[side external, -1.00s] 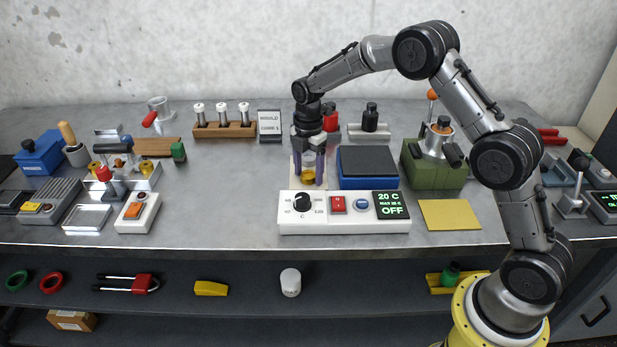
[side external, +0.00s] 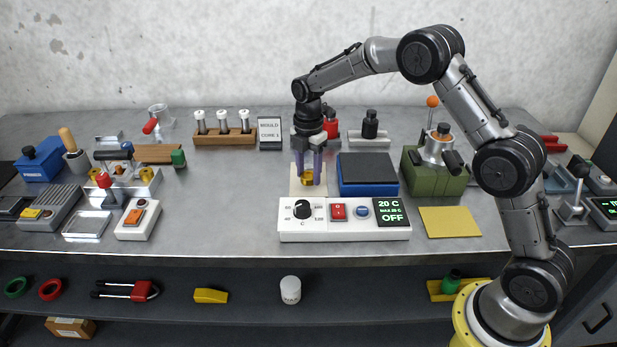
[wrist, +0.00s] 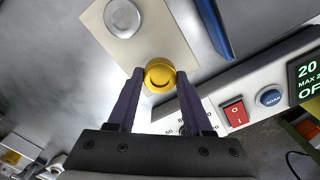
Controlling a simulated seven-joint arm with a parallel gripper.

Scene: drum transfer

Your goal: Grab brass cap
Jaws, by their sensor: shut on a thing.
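The brass cap (wrist: 160,74) is a round, yellow-gold piece with a curved mark on its top. In the wrist view it sits between the tips of my gripper's two purple fingers (wrist: 161,77), one on each side. In the side external view my gripper (side external: 308,180) points down with the cap (side external: 307,176) between its fingers, over the pale plate (side external: 296,191) behind the control box. My gripper is shut on the cap. Whether the cap touches the plate is hard to tell.
A silver disc (wrist: 122,18) lies on the pale plate near the cap. The white control box (side external: 322,226) with knob and switches stands close in front. A blue block with a dark top (side external: 367,168) stands close on the right. Bare bench lies left of the plate.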

